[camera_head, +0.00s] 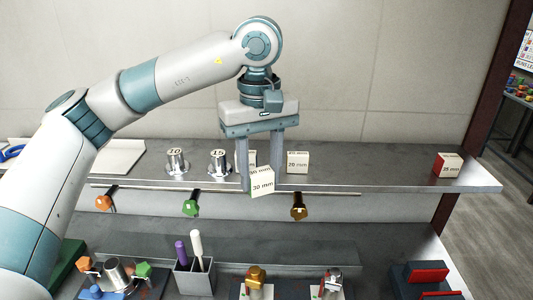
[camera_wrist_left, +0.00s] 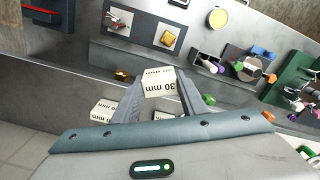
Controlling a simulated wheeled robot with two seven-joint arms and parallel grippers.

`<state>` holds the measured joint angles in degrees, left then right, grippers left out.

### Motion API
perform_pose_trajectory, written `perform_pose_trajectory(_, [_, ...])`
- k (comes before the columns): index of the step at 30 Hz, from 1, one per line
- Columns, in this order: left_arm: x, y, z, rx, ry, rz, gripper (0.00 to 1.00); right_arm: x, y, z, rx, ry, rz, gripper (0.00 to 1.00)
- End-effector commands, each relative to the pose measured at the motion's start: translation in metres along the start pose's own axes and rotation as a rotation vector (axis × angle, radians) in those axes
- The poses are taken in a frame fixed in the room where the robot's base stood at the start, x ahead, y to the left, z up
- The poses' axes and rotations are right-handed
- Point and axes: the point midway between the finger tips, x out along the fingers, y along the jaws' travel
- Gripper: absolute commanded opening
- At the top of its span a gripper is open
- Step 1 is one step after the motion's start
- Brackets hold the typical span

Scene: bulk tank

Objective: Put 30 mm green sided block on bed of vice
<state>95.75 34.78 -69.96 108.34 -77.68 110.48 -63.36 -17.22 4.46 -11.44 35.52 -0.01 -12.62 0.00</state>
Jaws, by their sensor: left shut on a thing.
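My left gripper (camera_head: 260,180) is shut on the white block marked 30 mm (camera_head: 262,186), which shows a thin green edge on its left. It holds the block slightly tilted at the upper shelf's front edge. The left wrist view shows the block (camera_wrist_left: 161,90) between the fingertips (camera_wrist_left: 158,98). What looks like the vice, a dark blue body with red jaw faces (camera_head: 429,272), stands at the lower right, well apart from the block. It also shows at the top left of the left wrist view (camera_wrist_left: 42,14). My right gripper is out of view.
On the upper shelf (camera_head: 370,172) stand a 20 mm block (camera_head: 298,162), a red-sided 35 mm block (camera_head: 449,166), and metal cylinders marked 10 (camera_head: 175,161) and 15 (camera_head: 218,162). Coloured knobs (camera_head: 299,207) hang below. A tool holder (camera_head: 193,277) and small fixtures (camera_head: 256,285) occupy the lower bench.

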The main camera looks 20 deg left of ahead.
Motion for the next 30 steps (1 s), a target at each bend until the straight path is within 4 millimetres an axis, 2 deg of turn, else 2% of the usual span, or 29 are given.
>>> perform_pose_trajectory(5, [0.035,-0.009,-0.004,0.132,-0.002,-0.003,0.12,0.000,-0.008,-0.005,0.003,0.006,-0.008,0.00])
perform_pose_trajectory(15, [0.126,-0.041,-0.004,0.525,-0.004,-0.003,0.12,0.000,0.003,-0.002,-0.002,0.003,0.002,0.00])
perform_pose_trajectory(18, [0.144,-0.049,-0.002,0.620,-0.004,-0.002,0.12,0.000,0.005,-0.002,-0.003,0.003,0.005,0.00])
perform_pose_trajectory(23, [0.157,-0.054,0.001,0.693,-0.003,0.001,0.12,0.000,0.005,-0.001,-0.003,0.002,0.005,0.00])
perform_pose_trajectory(30, [0.158,-0.055,0.001,0.701,-0.002,0.001,0.12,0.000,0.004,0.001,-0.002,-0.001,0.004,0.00])
